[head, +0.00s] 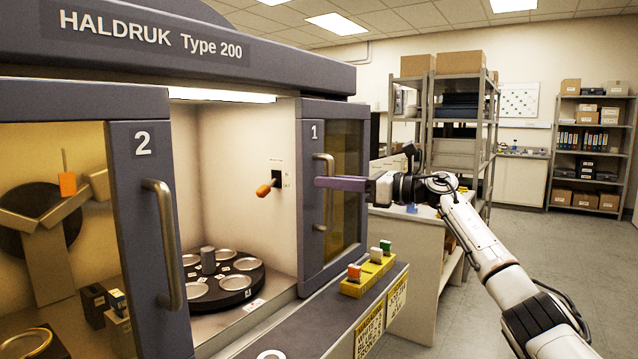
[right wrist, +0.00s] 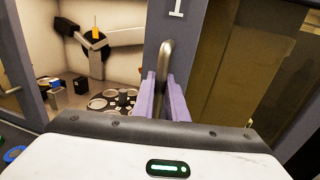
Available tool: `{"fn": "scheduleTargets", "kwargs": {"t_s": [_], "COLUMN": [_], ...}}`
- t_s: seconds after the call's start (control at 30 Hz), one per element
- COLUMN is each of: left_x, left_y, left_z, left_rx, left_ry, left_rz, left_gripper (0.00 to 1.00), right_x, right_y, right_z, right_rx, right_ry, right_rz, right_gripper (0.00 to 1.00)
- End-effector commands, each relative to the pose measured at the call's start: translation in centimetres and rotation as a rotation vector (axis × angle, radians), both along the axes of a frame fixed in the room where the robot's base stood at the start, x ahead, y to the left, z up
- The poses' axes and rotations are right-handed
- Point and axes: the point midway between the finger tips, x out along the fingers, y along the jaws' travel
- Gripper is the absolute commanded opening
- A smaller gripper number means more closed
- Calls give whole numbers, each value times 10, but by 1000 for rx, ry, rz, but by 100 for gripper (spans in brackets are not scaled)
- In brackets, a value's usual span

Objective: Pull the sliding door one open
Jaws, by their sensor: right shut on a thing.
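Sliding door one (head: 311,190) is a dark grey frame with a tinted pane and a "1" near its top. It stands at the right of the profiler's front, with an open gap to its left. Its vertical metal bar handle (head: 328,168) is between the purple fingers of my right gripper (head: 322,183). In the right wrist view, the handle (right wrist: 166,58) rises between the two fingers (right wrist: 163,95), which are closed on it. My left gripper is in neither view.
Sliding door two (head: 140,200), with its own handle (head: 165,240), is at the left. Through the gap show an orange-tipped lever (head: 265,189) and a dark turntable (head: 235,284) with round dishes. A yellow block with coloured buttons (head: 368,276) sits on the front ledge. Open floor lies at the right.

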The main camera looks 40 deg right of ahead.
Motion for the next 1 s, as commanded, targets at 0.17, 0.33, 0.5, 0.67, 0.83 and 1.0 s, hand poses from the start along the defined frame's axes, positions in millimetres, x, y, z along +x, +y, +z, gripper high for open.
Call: {"fn": "scheduleTargets", "kwargs": {"t_s": [0.17,0.33,0.5,0.67,0.83,1.0], "left_x": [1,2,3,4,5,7], "left_y": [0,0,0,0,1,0], "left_z": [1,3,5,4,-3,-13], "left_rx": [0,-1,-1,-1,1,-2], "left_ry": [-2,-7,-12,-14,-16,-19], "left_rz": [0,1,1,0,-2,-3], "left_gripper": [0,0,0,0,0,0], "right_x": [0,1,1,-2,-21,-53], "right_y": [-1,0,0,-1,-11,-26], "right_z": [0,0,0,-1,-4,-6], "right_rx": [-1,-1,0,-2,-4,-6], "right_ry": [0,0,1,1,4,5], "right_rz": [-2,-1,-1,-1,-5,-5], "right_gripper": [0,31,31,31,31,31]}}
